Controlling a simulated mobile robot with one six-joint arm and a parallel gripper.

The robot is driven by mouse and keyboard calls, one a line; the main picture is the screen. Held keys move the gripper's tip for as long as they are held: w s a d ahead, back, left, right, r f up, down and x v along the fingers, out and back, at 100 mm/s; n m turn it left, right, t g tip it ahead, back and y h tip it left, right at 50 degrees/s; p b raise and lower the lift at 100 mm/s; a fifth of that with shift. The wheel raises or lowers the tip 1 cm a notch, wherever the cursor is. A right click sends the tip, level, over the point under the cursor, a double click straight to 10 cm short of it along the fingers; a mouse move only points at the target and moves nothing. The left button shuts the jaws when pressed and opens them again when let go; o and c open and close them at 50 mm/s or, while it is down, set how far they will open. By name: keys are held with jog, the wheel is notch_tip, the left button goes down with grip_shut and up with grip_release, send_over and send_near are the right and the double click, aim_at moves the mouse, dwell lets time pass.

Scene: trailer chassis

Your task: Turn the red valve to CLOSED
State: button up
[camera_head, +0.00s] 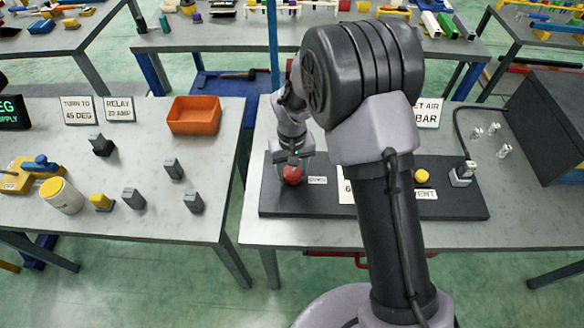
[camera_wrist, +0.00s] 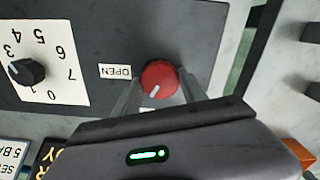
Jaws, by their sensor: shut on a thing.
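The red valve (camera_head: 292,175) is a round knob at the left end of a dark panel (camera_head: 272,203) on the right-hand table. In the wrist view the red valve (camera_wrist: 160,78) shows a pale pointer mark that runs toward the lower left of its face. A white label reading OPEN (camera_wrist: 115,71) lies beside it. My gripper (camera_head: 291,163) reaches down over the valve. In the wrist view my gripper (camera_wrist: 160,92) has a finger on each side of the knob and is shut on it. No CLOSED label shows; my gripper hides part of the panel.
A black dial (camera_wrist: 27,72) on a numbered white plate sits on the same panel. A yellow button (camera_head: 422,176) and a small fitting with a hose (camera_head: 463,174) are at the right. An orange bin (camera_head: 194,115) and several grey blocks stand on the left table (camera_head: 150,225).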

aim_at(292, 173)
jog(key=n+p, duration=0.1)
jog(key=n, duration=0.4)
jog(key=shift+n, duration=0.4)
dwell(0.4)
jog(key=o, duration=1.4)
jog(key=shift+c, duration=0.2)
notch_tip(292, 173, up, 17)
jog(key=p, duration=0.4)
jog(key=shift+r, duration=0.2)
